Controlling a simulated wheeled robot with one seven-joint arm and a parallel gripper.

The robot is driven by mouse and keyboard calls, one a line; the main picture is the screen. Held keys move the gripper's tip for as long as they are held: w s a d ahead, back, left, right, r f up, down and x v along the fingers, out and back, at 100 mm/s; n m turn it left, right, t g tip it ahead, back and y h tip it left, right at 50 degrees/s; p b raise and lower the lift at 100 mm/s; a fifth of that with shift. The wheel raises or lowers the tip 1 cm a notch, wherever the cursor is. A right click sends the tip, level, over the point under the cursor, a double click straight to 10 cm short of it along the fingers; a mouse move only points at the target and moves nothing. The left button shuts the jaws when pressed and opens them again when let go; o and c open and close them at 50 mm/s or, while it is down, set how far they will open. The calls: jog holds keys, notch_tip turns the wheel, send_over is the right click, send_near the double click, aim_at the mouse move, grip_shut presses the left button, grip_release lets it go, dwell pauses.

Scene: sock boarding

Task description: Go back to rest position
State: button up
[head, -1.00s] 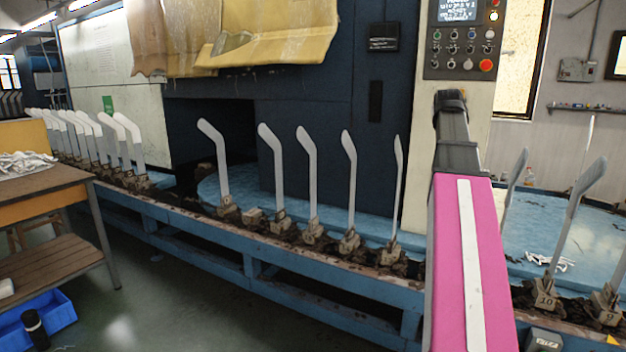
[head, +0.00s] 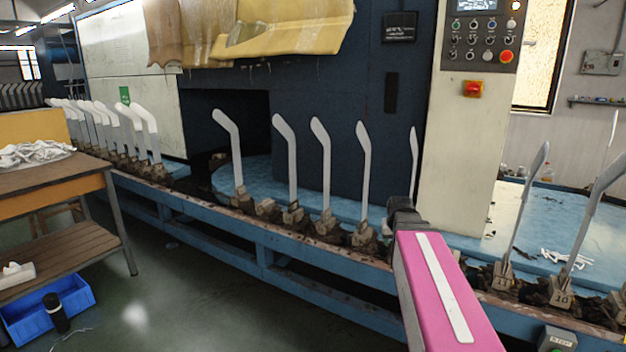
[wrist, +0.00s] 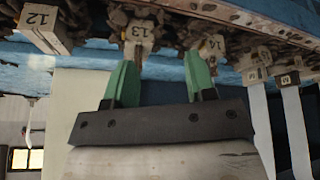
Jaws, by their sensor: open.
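My gripper (wrist: 160,82) shows in the wrist view as two green fingers spread apart, with nothing held between them. Its fingertips are close to the numbered board holders, near the holder marked 13 (wrist: 138,38); I cannot tell whether they touch. In the head view my pink arm reaches toward the line of boards, and the fingers are hidden beyond its dark end. Pale upright boards (head: 287,160) stand in a row along the blue rail (head: 215,229). A board (head: 413,165) rises just behind the arm's end.
A wooden table (head: 60,190) with white socks (head: 35,153) stands at left, a blue bin (head: 75,300) beneath it. A machine column with a control panel (head: 482,40) stands behind the rail. More boards (head: 527,205) stand at right. The floor (head: 200,300) before the rail is clear.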

jog(key=s+a+f+g, duration=0.2)
jog(key=s+a+f, duration=0.3)
jog(key=s+f, duration=0.3)
jog(key=s+a+f+n+g+y, duration=0.1)
jog(key=s+a+f+g, duration=0.1)
jog(key=s+a+f, duration=0.3)
notch_tip(320, 180, down, 4)
jog(key=s, duration=0.2)
jog(key=shift+s+r+g, duration=0.25)
jog(key=shift+s+g, duration=0.1)
jog(key=shift+g, duration=0.05)
